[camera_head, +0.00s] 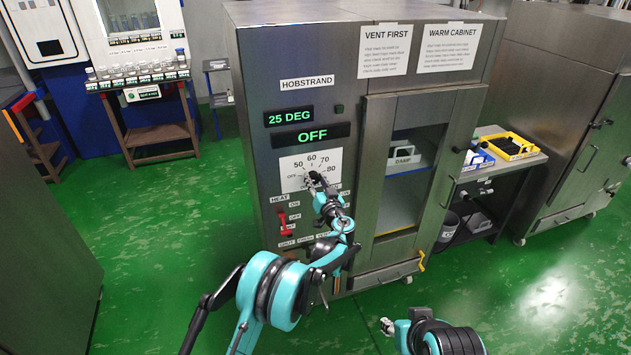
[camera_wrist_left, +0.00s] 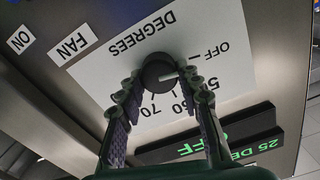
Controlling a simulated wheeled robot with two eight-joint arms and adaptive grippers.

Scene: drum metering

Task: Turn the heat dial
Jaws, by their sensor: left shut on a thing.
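The heat dial is a round black knob (camera_wrist_left: 158,70) on a white scale plate (camera_head: 297,178) marked OFF, 50, 60, 70, 80 on the steel cabinet. In the left wrist view the plate appears upside down, and the knob's pale pointer mark lies toward OFF. My left gripper (camera_wrist_left: 166,88) is shut on the knob, one finger on each side. In the head view the gripper (camera_head: 314,181) covers most of the dial. My right gripper (camera_head: 387,326) is low at the bottom, away from the cabinet, and its jaws are too small to read.
Above the dial, green displays read 25 DEG (camera_head: 290,116) and OFF (camera_head: 311,136). A red heat switch (camera_head: 283,222) is below left of the dial. The glass cabinet door (camera_head: 411,165) with its frame is to the right. Green floor (camera_head: 180,225) is open to the left.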

